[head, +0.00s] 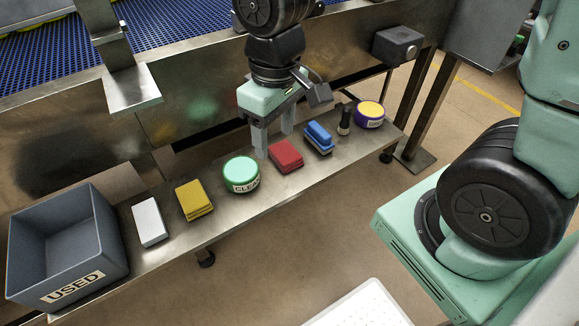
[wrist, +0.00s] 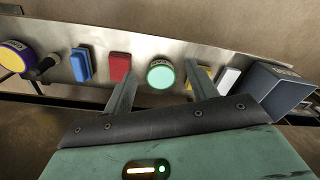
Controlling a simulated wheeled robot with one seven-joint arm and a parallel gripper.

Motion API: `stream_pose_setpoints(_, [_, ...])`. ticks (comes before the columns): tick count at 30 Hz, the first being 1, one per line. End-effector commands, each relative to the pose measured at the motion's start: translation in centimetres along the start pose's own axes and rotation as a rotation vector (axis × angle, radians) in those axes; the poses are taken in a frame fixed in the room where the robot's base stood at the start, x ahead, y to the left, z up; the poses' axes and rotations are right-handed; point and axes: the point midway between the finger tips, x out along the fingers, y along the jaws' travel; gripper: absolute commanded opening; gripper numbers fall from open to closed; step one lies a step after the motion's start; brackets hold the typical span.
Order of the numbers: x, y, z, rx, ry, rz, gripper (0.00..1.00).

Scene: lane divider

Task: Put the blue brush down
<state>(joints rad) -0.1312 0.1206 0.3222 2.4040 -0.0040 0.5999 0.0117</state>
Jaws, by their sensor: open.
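The blue brush (head: 319,137) lies on the metal shelf (head: 222,213), between a red block and a small black object. It also shows in the wrist view (wrist: 81,64), left of the red block. My gripper (head: 273,145) is above the shelf near its back, behind the green round tub and the red block. Its two fingers are apart with nothing between them. In the wrist view my gripper (wrist: 160,80) points toward the shelf, its fingers on either side of the green tub. The brush is apart from the fingers.
Along the shelf stand a grey bin marked USED (head: 70,245), a white block (head: 150,221), yellow pads (head: 194,199), a green tub (head: 241,174), a red block (head: 286,155), a black object (head: 344,119) and a purple-yellow tub (head: 370,115). A blue mesh belt (head: 170,35) runs behind.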

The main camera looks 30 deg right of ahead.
Motion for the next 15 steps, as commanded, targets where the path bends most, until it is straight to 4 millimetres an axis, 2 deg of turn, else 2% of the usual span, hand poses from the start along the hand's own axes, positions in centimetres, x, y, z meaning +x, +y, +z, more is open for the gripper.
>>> stream_pose_setpoints(1, [-0.9,-2.9,1.9,-0.068,0.004,0.000,0.58])
stream_pose_setpoints(3, [-1.5,-5.5,4.2,-0.132,0.004,-0.004,0.58])
stream_pose_setpoints(6, [-2.0,-7.7,6.8,-0.194,0.002,-0.008,0.58])
stream_pose_setpoints(10, [-2.2,-8.8,8.2,-0.228,0.001,-0.010,0.58])
stream_pose_setpoints(15, [-2.2,-8.8,8.3,-0.228,0.000,-0.011,0.58])
